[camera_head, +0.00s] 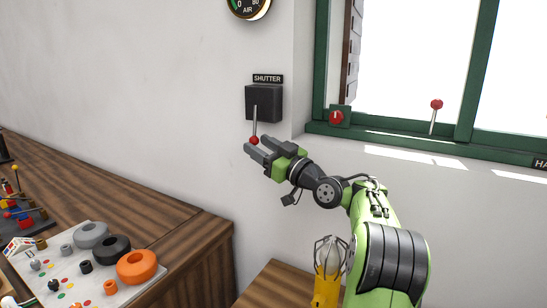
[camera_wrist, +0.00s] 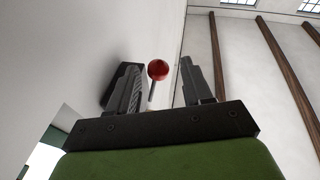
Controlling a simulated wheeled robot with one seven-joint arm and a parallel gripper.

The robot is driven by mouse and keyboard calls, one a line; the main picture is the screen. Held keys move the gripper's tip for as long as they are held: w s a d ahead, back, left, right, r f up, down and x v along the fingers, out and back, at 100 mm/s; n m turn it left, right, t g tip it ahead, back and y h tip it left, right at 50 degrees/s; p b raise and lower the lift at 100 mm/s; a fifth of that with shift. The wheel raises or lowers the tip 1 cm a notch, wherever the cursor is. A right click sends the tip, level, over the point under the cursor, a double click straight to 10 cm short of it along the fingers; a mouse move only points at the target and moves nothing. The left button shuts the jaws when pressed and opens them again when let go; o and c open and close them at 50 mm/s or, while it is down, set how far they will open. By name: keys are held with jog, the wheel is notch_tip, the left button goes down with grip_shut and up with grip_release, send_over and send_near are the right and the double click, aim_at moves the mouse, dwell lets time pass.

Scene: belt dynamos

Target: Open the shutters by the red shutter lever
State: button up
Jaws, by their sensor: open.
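The shutter lever is a grey rod with a red ball (camera_head: 254,140) at its lower end. It hangs down from a dark box (camera_head: 264,103) on the wall, under a "SHUTTER" label (camera_head: 267,78). My gripper (camera_head: 258,147) is at the ball, with its fingers pointing left toward the wall. In the wrist view, the red ball (camera_wrist: 158,70) shows between the two open fingers (camera_wrist: 163,85), apart from both, nearer the left one. The dark box (camera_wrist: 122,88) shows behind the left finger there.
A green-framed window (camera_head: 397,138) is at the right, with a red knob (camera_head: 336,117) and another red-ball lever (camera_head: 436,104) on it. A gauge (camera_head: 248,8) is above. A wooden bench (camera_head: 180,225) with a board of coloured rings (camera_head: 85,262) is at the lower left.

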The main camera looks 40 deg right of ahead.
jog(key=v, duration=0.8)
jog(key=shift+s+b, duration=0.25)
jog(key=shift+b, duration=0.15)
